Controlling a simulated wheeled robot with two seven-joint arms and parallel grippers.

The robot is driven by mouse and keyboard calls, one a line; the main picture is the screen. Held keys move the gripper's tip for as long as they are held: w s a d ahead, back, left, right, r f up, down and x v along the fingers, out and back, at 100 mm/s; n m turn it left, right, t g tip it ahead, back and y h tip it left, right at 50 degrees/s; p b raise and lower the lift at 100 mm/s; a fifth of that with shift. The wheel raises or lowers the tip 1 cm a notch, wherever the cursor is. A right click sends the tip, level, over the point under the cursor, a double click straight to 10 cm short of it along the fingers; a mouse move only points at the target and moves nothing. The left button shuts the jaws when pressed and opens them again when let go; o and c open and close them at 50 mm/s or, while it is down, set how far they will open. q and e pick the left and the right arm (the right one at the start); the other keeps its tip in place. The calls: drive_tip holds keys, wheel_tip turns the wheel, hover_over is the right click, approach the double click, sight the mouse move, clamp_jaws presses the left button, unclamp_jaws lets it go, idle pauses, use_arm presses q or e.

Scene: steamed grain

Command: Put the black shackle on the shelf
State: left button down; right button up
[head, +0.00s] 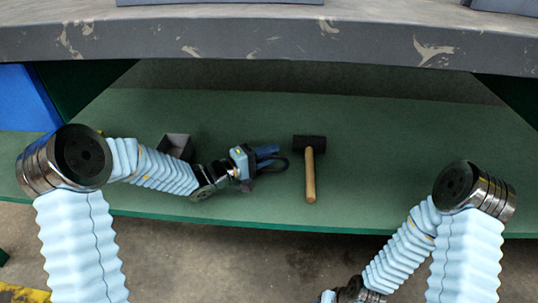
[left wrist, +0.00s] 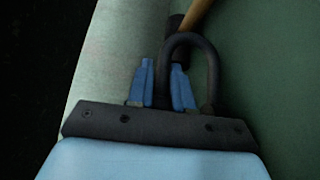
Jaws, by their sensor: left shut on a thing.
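The black shackle (head: 273,167) is a dark U-shaped loop at the left gripper's fingers in the head view. In the left wrist view the shackle (left wrist: 214,75) shows its curved end up, with one limb between the blue fingertips. My left gripper (head: 266,154) is shut on it, over the green shelf (head: 400,150). The left gripper's fingers also show in the left wrist view (left wrist: 163,82). I cannot tell whether the shackle touches the shelf. Only a blue part of my right gripper shows at the bottom edge of the head view; its fingers are cut off.
A hammer (head: 309,175) with a wooden handle lies on the shelf just right of the shackle. A grey open box (head: 175,146) stands at the left, behind my left arm. A worn grey tabletop (head: 270,40) hangs above the shelf. The shelf's right part is clear.

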use_arm(q)
drive_tip(key=c, duration=1)
unclamp_jaws()
drive_tip(key=shift+f, duration=0.1)
drive_tip(key=shift+r, duration=0.2)
drive_tip(key=p+v, duration=0.1)
drive_tip(key=v, duration=1.1)
drive_tip(key=shift+s+f, duration=0.1)
